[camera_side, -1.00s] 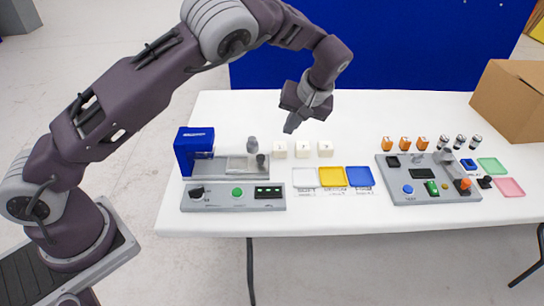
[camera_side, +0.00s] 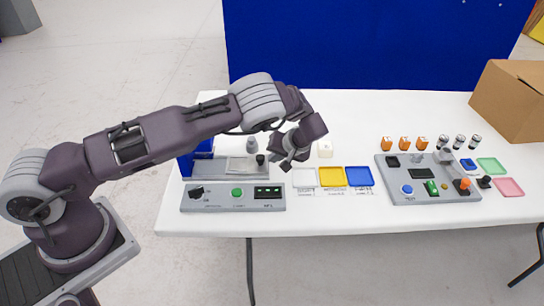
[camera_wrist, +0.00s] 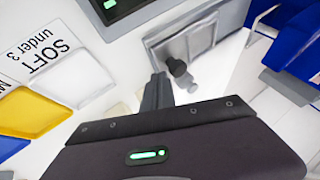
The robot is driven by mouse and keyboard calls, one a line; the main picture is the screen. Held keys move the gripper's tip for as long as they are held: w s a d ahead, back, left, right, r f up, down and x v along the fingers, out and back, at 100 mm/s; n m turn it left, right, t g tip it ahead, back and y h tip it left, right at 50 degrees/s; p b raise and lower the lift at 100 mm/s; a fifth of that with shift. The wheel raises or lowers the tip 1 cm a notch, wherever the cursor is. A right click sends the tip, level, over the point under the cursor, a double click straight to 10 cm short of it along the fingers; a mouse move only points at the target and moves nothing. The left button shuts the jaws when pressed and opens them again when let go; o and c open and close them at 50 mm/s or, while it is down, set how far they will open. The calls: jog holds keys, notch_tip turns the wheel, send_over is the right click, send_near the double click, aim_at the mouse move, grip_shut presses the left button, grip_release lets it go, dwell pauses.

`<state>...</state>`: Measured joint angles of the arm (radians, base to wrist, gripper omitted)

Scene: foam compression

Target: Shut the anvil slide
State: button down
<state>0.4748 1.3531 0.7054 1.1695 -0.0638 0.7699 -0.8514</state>
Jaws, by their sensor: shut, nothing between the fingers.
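The anvil slide (camera_side: 238,165) is a light grey plate that lies drawn out to the right of the blue press (camera_side: 187,166). A black knob (camera_side: 261,159) stands at its right end. In the wrist view, the slide (camera_wrist: 160,37) and its knob (camera_wrist: 177,67) lie just beyond my fingers. My gripper (camera_side: 286,166) is shut and empty, pointing down just right of the knob, apart from it as far as I can tell. Its fingers also show in the wrist view (camera_wrist: 157,88).
A grey control panel (camera_side: 217,206) lies in front of the press. White, yellow (camera_side: 331,177) and blue trays are right of my gripper. A white cube (camera_side: 325,149) stands behind them. A second console (camera_side: 408,197) is further right. A grey cylinder (camera_side: 251,144) stands behind the slide.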

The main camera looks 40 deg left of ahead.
aim_at(237, 169)
jog(key=shift+s+a, duration=0.25)
jog(key=shift+a, duration=0.15)
jog(key=shift+s+a, duration=0.15)
jog(key=s+a, duration=0.7)
jog(key=shift+s+a, duration=0.25)
jog(key=shift+s, duration=0.05)
